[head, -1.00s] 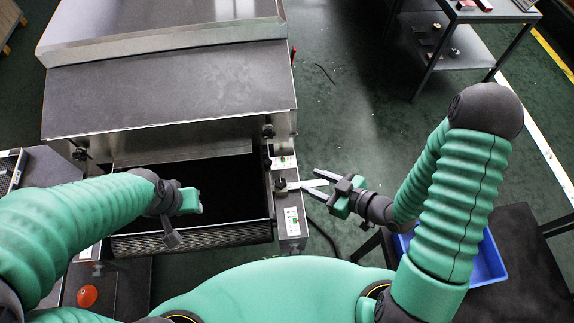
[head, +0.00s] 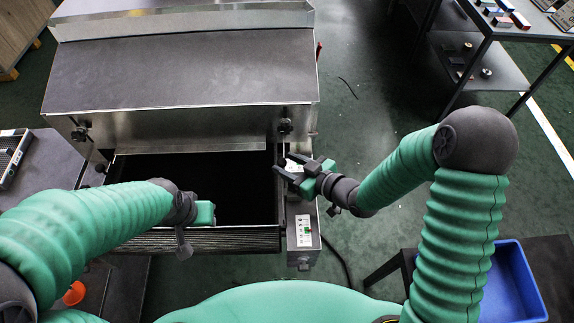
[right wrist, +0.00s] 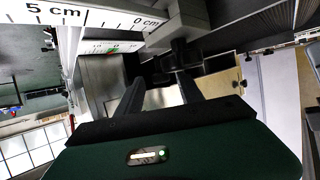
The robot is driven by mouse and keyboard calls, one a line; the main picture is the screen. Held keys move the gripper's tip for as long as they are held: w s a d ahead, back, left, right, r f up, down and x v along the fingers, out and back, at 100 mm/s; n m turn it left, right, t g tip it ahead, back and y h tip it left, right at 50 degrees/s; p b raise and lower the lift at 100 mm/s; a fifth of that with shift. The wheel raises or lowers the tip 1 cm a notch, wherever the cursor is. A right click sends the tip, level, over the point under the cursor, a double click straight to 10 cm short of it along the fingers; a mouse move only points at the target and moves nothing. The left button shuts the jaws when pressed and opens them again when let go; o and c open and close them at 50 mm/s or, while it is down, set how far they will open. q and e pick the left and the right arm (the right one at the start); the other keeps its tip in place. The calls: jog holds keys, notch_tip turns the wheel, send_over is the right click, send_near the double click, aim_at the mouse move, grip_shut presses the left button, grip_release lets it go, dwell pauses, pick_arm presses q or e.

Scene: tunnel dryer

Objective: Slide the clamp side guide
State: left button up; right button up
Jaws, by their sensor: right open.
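A dark clamp (right wrist: 178,58) shows in the right wrist view, just beyond my fingertips, next to a white scale (right wrist: 85,17) marked 0 cm and 5 cm. My right gripper (head: 282,168) is at the right side of the dryer's dark belt opening, and it hides most of the clamp in the head view. In the right wrist view its two fingers (right wrist: 160,86) are apart with nothing clearly between them. Whether they touch the clamp I cannot tell. My left gripper (head: 205,214) hangs over the front left part of the opening; its fingers do not show clearly.
The steel dryer hood (head: 185,75) stands behind the dark opening (head: 240,188). A labelled control box (head: 303,230) is at its front right corner. A blue bin (head: 515,285) is at the lower right, and a shelf table (head: 500,35) stands at the back right.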

jog(key=shift+w+a+f, duration=0.1)
jog(key=shift+w+a, duration=0.05)
jog(key=shift+c, duration=0.3)
grip_shut()
dwell(1.1)
